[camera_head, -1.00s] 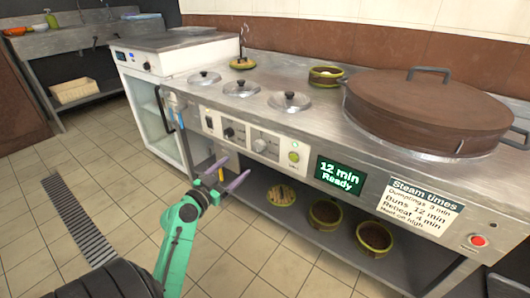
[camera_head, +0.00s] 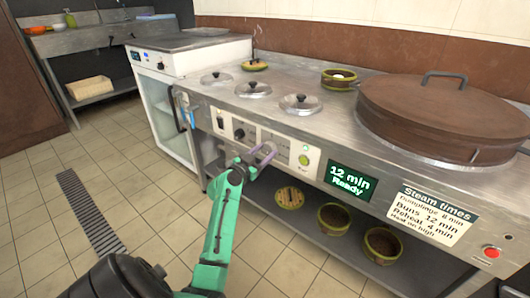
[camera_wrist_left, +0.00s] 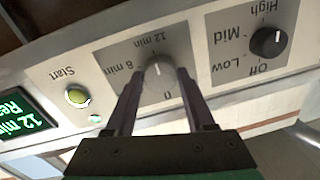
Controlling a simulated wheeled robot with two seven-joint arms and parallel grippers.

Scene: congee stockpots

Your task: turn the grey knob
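My left gripper (camera_head: 266,154) is at the front panel, largely covering the knob in the head view. In the left wrist view the two fingers of my left gripper (camera_wrist_left: 160,75) are apart, with their tips on either side of the knob. Whether they touch it I cannot tell. The display (camera_head: 350,181) reads "12 min Ready". My right gripper is not in view.
A black knob (camera_wrist_left: 268,41) marked Off, Low, Mid, High sits beside the dial. On the other side is a green Start button (camera_wrist_left: 77,96). A red button (camera_head: 491,252) is at the far right. Bamboo baskets (camera_head: 333,218) stand on the shelf below.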

